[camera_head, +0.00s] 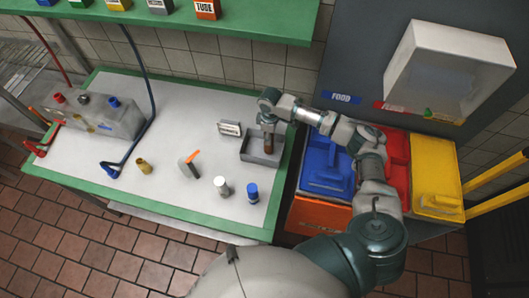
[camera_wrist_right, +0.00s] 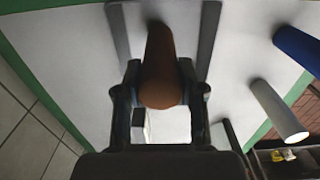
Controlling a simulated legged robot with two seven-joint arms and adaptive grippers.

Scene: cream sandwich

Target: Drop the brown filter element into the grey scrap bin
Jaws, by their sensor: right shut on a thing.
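The brown filter element (camera_head: 268,144) is a small brown cylinder. My right gripper (camera_head: 268,127) is shut on it and points down, with the element upright over or inside the grey scrap bin (camera_head: 259,161) at the right side of the table. Whether the element touches the bin floor cannot be told. In the right wrist view the element (camera_wrist_right: 160,65) sits between the two dark fingers (camera_wrist_right: 160,88), and its rounded end faces the camera. My left gripper is not in view.
A white sign (camera_head: 229,128) stands just left of the bin. A white cylinder (camera_head: 221,186), a blue-topped one (camera_head: 252,193), an orange-and-grey piece (camera_head: 188,165) and a brass fitting (camera_head: 144,166) stand on the table. Coloured bins, one blue (camera_head: 326,168), stand to the right.

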